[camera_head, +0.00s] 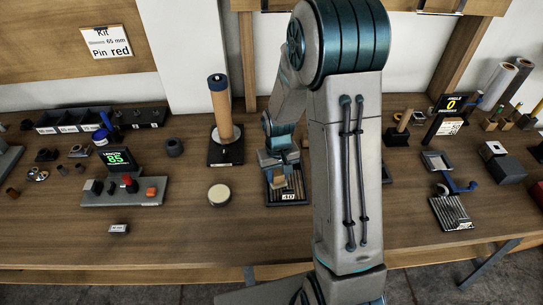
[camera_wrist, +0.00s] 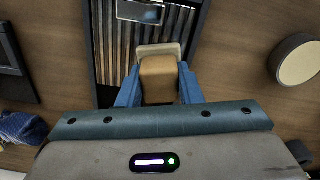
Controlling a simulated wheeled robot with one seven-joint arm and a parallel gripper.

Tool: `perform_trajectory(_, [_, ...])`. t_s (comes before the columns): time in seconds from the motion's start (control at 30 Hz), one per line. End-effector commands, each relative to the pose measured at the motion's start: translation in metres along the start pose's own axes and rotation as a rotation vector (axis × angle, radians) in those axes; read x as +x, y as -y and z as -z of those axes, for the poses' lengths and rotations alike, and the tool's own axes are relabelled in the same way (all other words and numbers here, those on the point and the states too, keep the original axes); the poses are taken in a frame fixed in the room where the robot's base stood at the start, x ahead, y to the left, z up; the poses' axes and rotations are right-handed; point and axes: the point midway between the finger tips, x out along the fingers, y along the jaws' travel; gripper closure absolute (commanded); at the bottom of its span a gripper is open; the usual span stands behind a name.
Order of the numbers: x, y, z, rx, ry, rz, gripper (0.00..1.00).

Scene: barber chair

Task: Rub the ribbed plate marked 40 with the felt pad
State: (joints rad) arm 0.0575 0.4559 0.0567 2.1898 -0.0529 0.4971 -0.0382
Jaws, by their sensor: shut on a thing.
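The ribbed plate marked 40 (camera_head: 288,198) lies on the bench, left of my arm in the head view. In the wrist view its dark frame and lengthwise ribs (camera_wrist: 124,45) show at the top. My gripper (camera_head: 279,177) is over this plate. In the wrist view its blue fingers (camera_wrist: 159,88) are shut on the tan block of the felt pad (camera_wrist: 160,72). The pad's pale lower edge shows beyond the block, over the ribs. I cannot tell whether the felt touches them. My gripper hides part of the plate.
A round cream-topped disc (camera_head: 219,195) sits left of the plate. Behind it a brown cylinder (camera_head: 222,110) stands on a black base. Another ribbed plate (camera_head: 452,212) lies to the right. A length display (camera_head: 116,158) stands left. Bare bench lies in front.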

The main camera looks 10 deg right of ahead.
Motion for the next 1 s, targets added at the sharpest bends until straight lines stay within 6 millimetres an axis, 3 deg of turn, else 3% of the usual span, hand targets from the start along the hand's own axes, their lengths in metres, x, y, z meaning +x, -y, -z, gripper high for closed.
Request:
perform_trajectory(0.13, [-0.001,0.010,0.001,0.006,0.000,0.000,0.89])
perform_trajectory(0.27, [-0.027,0.008,0.002,0.007,-0.004,0.000,0.89])
perform_trajectory(0.8, [-0.073,0.009,0.001,0.004,-0.001,0.000,0.89])
perform_trajectory(1.0, [-0.081,0.009,0.001,0.004,0.000,0.000,0.89])
